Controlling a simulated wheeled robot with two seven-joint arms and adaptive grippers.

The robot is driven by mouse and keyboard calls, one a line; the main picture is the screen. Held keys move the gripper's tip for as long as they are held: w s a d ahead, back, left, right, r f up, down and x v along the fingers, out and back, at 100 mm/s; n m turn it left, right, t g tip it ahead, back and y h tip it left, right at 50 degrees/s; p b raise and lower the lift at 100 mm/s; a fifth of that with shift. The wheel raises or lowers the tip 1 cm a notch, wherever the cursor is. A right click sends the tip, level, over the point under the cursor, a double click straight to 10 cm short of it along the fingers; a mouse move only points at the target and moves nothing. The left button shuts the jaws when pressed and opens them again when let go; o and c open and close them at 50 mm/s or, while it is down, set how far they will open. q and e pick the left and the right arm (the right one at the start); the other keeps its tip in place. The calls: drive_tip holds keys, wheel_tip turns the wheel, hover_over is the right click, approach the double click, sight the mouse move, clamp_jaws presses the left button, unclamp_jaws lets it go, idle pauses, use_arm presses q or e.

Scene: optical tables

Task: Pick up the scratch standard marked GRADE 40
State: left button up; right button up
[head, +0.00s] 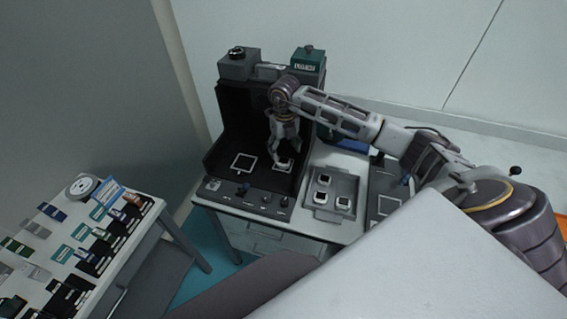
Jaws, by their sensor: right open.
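My right gripper (284,150) is open and points down inside the black viewing booth (234,120). A small white-and-dark block (283,165) lies just below its fingertips, on the right white-outlined square of the booth floor. I cannot tell whether the fingers touch it. Three similar small blocks sit in a grey tray (351,188) to the right: one at the back (324,179), one at front left (320,198), one at front right (343,202). No grade marking is readable on any block. My left gripper is not in view.
A control panel with knobs (245,195) runs along the booth's front. A dark panel (384,204) lies right of the tray. A separate table (140,232) at left holds many small cards and items.

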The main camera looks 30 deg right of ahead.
sight(284, 161)
drive_tip(key=shift+f, duration=0.15)
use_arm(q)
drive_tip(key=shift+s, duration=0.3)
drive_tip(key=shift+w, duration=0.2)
use_arm(e)
drive_tip(key=shift+a+f, duration=0.1)
drive_tip(key=shift+f, duration=0.3)
wheel_tip(284, 161, down, 3)
drive_tip(key=shift+a+r+p, duration=0.1)
drive_tip(key=shift+a+p, duration=0.05)
drive_tip(key=shift+p, duration=0.25)
drive_tip(key=shift+f, duration=0.65)
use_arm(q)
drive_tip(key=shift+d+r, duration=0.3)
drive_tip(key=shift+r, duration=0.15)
use_arm(e)
drive_tip(key=shift+f, duration=0.15)
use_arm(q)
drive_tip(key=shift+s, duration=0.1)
